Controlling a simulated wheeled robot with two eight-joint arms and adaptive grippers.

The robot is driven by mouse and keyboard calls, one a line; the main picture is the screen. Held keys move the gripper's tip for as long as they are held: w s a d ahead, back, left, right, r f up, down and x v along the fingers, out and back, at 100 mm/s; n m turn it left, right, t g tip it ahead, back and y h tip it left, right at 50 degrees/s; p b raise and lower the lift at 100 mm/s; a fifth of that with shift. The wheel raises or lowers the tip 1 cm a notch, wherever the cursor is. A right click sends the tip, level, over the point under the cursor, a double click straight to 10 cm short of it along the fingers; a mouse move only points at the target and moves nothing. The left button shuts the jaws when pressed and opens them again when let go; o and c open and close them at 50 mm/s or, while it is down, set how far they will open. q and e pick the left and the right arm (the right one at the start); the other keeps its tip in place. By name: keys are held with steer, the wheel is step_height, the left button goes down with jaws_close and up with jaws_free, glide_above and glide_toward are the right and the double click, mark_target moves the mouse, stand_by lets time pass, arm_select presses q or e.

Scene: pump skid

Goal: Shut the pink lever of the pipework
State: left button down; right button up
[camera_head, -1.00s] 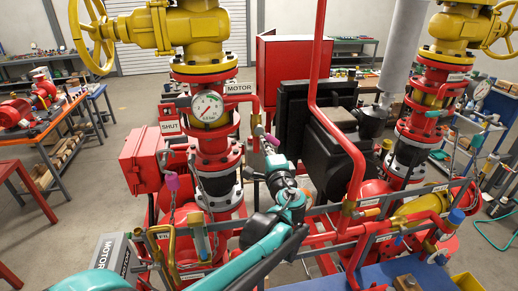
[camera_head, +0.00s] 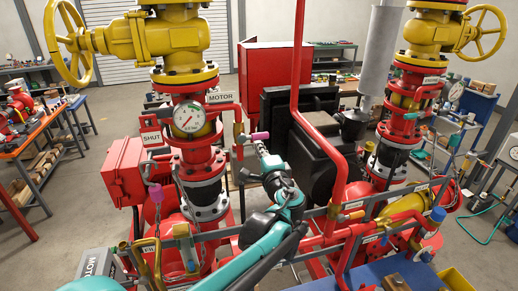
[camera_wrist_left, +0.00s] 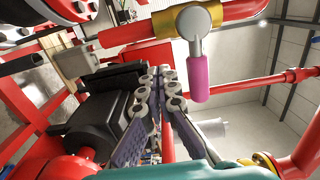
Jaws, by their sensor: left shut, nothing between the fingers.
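The pink lever (camera_head: 260,135) is a short handle on a brass valve in a red pipe, right of the gauge column. In the left wrist view the pink lever (camera_wrist_left: 198,78) hangs from a grey hub on a brass collar (camera_wrist_left: 187,25), across the pipe. My left gripper (camera_head: 261,149) is just below the pink handle in the head view. In the wrist view its fingers (camera_wrist_left: 159,75) are together and empty, left of the handle with a small visible gap; I cannot tell the depth between them. My right gripper is not in view.
A red upright pipe (camera_head: 298,80) and a black motor block (camera_head: 312,150) stand right of my gripper. The gauge (camera_head: 189,118) is to the left. Pipes and rails crowd the space below.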

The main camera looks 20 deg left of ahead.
arm_select(q)
steer(key=p+v, duration=0.1)
steer(key=v, duration=0.8)
stand_by(0.4)
